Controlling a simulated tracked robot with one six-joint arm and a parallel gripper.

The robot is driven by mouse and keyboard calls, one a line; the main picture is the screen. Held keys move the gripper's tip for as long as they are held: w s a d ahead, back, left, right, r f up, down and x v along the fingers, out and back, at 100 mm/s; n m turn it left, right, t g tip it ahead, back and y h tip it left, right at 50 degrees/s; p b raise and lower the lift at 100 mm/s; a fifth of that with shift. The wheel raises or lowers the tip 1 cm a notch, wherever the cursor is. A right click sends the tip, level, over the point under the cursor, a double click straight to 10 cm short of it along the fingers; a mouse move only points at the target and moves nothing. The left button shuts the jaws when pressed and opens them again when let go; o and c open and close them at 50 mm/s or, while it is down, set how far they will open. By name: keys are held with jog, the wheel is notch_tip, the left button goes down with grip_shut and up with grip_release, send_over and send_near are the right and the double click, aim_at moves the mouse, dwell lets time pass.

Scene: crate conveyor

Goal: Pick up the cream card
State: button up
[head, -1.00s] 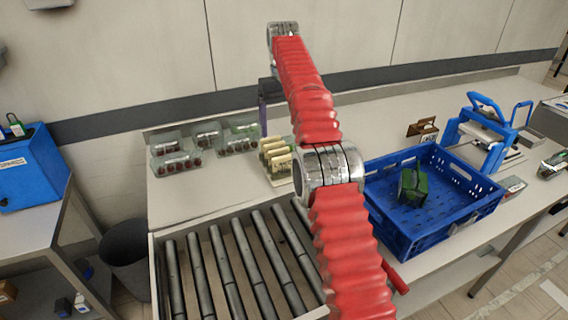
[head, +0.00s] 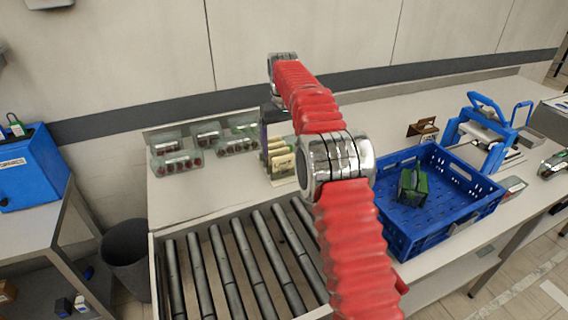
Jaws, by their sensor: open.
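Several cream cards (head: 282,162) stand in a row on a pale base on the table, just left of my arm's elbow. I cannot tell any one cream card apart as the only one. My gripper (head: 272,138) hangs down from the wrist at the back of this row. It is dark, small and partly hidden by my arm. It is open, with its tips close to the rear cards; I cannot tell whether they touch. No card is seen lifted. The elbow stands close to the right side of the row in the picture.
Clear trays with dark red round items (head: 176,162) stand left of the cards. Rollers (head: 235,262) lie in front. A blue crate (head: 440,230) holding a green item (head: 412,186) is at right. A small brown holder (head: 423,130) stands behind the crate. Bare table (head: 200,200) lies left of the cards.

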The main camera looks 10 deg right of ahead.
aim_at(283, 159)
jog(key=shift+f, duration=0.25)
jog(key=shift+f, duration=2.6)
jog(key=shift+c, duration=0.3)
jog(key=c, duration=1.1)
